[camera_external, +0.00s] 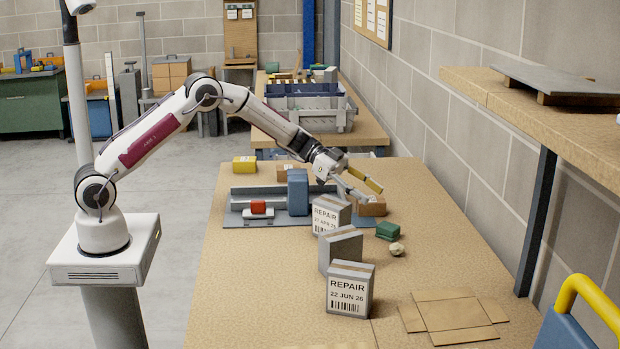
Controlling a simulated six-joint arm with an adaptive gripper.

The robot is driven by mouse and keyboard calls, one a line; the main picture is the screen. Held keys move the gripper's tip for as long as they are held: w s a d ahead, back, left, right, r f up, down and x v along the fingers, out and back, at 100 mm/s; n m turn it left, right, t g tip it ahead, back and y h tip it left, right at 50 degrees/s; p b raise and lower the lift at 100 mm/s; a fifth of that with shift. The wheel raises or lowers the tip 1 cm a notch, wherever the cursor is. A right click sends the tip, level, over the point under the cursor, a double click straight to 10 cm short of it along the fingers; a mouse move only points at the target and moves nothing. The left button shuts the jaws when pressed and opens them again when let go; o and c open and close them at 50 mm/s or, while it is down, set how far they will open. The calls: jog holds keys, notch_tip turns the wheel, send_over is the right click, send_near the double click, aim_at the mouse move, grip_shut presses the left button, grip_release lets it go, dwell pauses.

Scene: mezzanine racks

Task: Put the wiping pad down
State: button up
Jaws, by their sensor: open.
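My gripper (371,193) is open, its two fingers spread above the far middle of the bench, close to a small brown box (372,208). I see nothing held between the fingers. A green block (388,231), perhaps the wiping pad, lies flat on the bench just right of and nearer than the gripper, apart from it. I cannot tell for sure that it is the pad. A crumpled pale lump (397,249) lies just in front of it.
Grey boxes marked REPAIR (349,290) and (331,214) stand with a plain grey box (341,250) between them. A flattened carton (453,315) lies front right. A blue block (298,192) and red item (258,207) sit left. The bench's (255,285) front left is clear.

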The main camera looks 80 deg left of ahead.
notch_tip(320, 180, up, 16)
jog(key=a+n+t+y, duration=0.3)
jog(key=t+y, duration=0.1)
jog(key=y, duration=0.2)
jog(key=s+a+r+n+g+y, duration=0.1)
jog(key=s+r+n+y, duration=0.1)
jog(key=s+r, duration=0.35)
jog(key=s+a+r+n+y, duration=0.1)
jog(key=s+r+n+y, duration=0.15)
jog(key=s, duration=0.55)
jog(key=s+d+f+g, duration=0.2)
jog(key=s+d+f, duration=0.1)
jog(key=s, duration=1)
jog(key=s+d+f+n+g+h, duration=0.1)
jog(key=s+d+f+g, duration=0.2)
jog(key=s, duration=1)
jog(key=s+d+f+g, duration=0.2)
jog(key=s+d+f, duration=0.2)
jog(key=s, duration=1)
notch_tip(320, 180, down, 2)
jog(key=shift+d+f+g, duration=0.25)
jog(key=shift+d+g, duration=0.05)
jog(key=shift+d, duration=0.05)
jog(key=shift+h, duration=0.25)
dwell(0.6)
